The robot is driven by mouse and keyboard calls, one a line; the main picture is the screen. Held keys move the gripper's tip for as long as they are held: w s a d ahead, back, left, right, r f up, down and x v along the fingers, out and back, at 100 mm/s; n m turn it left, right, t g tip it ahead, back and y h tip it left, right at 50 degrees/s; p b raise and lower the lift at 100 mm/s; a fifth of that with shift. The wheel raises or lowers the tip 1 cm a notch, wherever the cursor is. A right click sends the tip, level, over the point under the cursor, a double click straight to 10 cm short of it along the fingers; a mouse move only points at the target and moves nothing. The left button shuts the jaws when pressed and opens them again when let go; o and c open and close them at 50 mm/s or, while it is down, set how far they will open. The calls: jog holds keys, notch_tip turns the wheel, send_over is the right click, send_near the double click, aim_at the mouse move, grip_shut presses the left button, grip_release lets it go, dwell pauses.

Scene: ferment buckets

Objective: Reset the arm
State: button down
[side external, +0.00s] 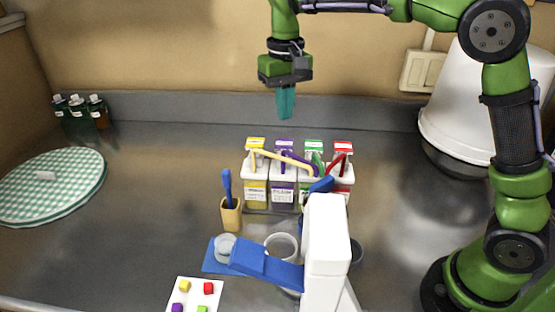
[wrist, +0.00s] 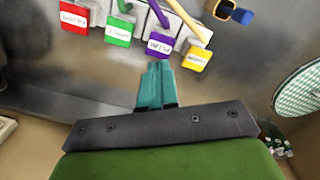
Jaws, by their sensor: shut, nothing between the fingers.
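My gripper (side external: 286,103) hangs above the counter near the back wall, fingers pointing down. Its teal fingers are pressed together and empty; they also show in the wrist view (wrist: 157,72). It is well above and behind the row of white bins with yellow, purple, green and red labels (side external: 283,185). The labelled bins show at the top of the wrist view (wrist: 158,43). No object touches my gripper. My green arm comes in from the right side.
In front of the bins stand a white and blue device (side external: 325,250), a tan cup with a blue tool (side external: 231,215) and grey round containers (side external: 281,246). A checkered round mat (side external: 55,190) and small bottles (side external: 78,107) are left. A white bucket (side external: 465,120) stands right.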

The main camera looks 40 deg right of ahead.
jog(key=shift+r, duration=0.7)
jog(key=shift+s+d+f+n+t, duration=0.1)
jog(key=shift+s+f+n+t, duration=0.1)
jog(key=shift+s+f, duration=0.3)
jog(key=shift+s+d+f+n+t, duration=0.1)
jog(key=shift+s+f+t, duration=0.15)
jog(key=shift+f, duration=0.35)
jog(key=s+t, duration=0.1)
jog(key=s, duration=0.2)
jog(key=s+d+y, duration=0.1)
jog(key=s, duration=0.2)
jog(key=s+d+t, duration=0.1)
jog(key=s, duration=0.3)
jog(key=shift+s+d+r+t+y, duration=0.1)
jog(key=shift+d+r+t+y, duration=0.15)
jog(key=shift+r+t+y, duration=0.1)
jog(key=s+d+m+t, duration=0.1)
jog(key=s+d+t, duration=0.1)
jog(key=s, duration=0.7)
jog(key=shift+s+f+m+t, duration=0.2)
jog(key=shift+f+m+t, duration=0.1)
jog(key=shift+t, duration=0.5)
